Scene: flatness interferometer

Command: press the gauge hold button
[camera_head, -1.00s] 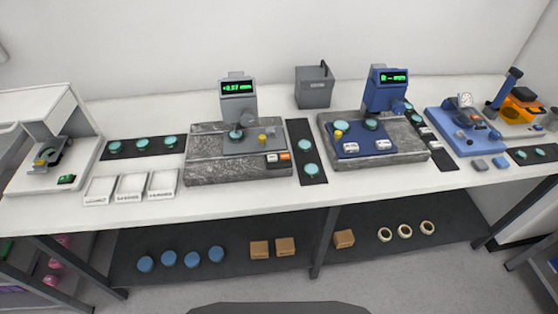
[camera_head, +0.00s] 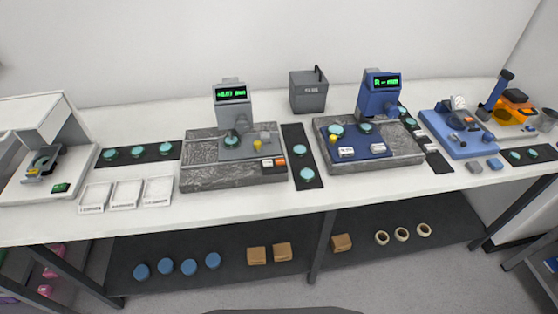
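Two gauge stations stand on the white bench. The grey gauge (camera_head: 232,105) has a lit green display and sits on a speckled stone block (camera_head: 205,176). A white button (camera_head: 267,163) and an orange button (camera_head: 279,162) are at that block's front right. The blue gauge (camera_head: 380,98) has a lit green display and stands on a second stone block (camera_head: 400,157). Two white buttons, one on the left (camera_head: 346,153) and one on the right (camera_head: 378,148), sit on its blue plate. The button labels are too small to read. Neither gripper is in view.
A grey bin (camera_head: 308,95) stands between the gauges at the back. Dark mats (camera_head: 295,140) with teal discs lie between stations. White trays (camera_head: 126,194) are at the front left. A white-hooded instrument (camera_head: 45,120) is far left, a blue fixture (camera_head: 450,130) right. The front bench strip is mostly clear.

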